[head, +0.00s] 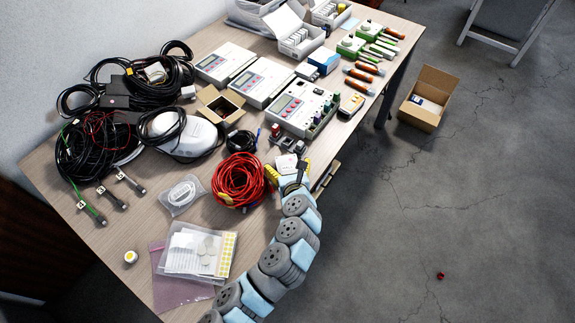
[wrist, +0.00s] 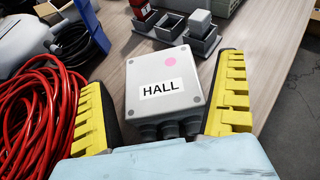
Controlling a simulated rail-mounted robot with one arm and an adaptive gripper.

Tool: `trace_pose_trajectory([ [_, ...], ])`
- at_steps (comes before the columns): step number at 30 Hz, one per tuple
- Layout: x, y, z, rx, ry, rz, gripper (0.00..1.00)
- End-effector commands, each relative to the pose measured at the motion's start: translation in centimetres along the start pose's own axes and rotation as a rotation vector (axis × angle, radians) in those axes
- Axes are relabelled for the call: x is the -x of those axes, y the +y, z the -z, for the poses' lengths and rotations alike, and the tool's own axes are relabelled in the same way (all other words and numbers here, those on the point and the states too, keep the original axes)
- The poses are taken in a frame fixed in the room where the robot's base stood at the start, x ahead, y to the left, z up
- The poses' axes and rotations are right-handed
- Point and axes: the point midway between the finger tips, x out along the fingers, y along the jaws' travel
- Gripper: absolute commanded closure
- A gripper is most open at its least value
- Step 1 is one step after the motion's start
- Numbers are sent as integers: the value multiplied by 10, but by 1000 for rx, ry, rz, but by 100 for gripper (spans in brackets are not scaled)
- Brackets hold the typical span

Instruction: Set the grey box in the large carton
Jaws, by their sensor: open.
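The grey box (wrist: 168,110) has a HALL label, a pink dot and cable glands on its near side. It lies on the table between the two yellow fingers of my gripper (wrist: 164,78). The fingers are open, one on each side, with a visible gap at the left; I cannot tell whether the right finger touches it. In the head view the grey box (head: 286,163) is small and partly hidden by my gripper (head: 288,172). The large carton (head: 421,115) stands open on the floor right of the table, with a small white and blue item inside.
A red cable coil (head: 238,182) lies close to the left finger. Small grey open boxes (wrist: 186,40) stand just behind the grey box. A small open carton (head: 221,106) and white instruments (head: 302,107) are farther back. The floor around the large carton is mostly clear.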

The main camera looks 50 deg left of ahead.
Motion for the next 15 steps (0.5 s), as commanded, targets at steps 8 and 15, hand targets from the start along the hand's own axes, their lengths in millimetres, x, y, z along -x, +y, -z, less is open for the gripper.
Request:
trace_pose_trajectory([
  [8, 38, 0, -1, -4, 0, 2, 0],
  [15, 75, 0, -1, -4, 1, 2, 0],
])
